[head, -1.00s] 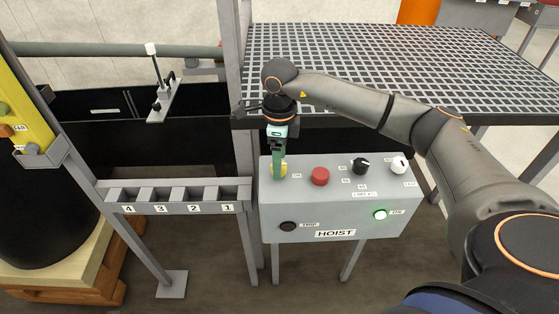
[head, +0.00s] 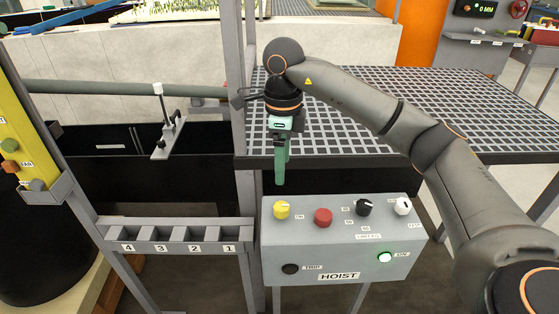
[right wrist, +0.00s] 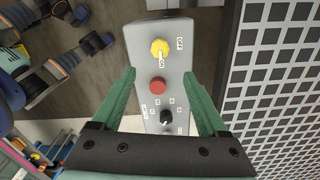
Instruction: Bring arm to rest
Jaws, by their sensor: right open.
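My right arm reaches in from the right in the head view, and its gripper (head: 281,178) points down above the grey HOIST box (head: 340,249). The green fingers are apart from the yellow knob (head: 281,210) below them. In the right wrist view the two fingers of the right gripper (right wrist: 162,82) stand wide apart with nothing between them but the box seen beyond. The red button (head: 323,217) and the black knob (head: 364,208) sit to the right of the yellow knob. My left gripper is not in view.
A grated platform (head: 420,105) lies behind the box, close to my right arm. A grey post (head: 246,190) stands just left of the gripper. A numbered slot rack (head: 178,233) is at the left. The white knob (head: 403,206) and lit green button (head: 385,257) are at the box's right.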

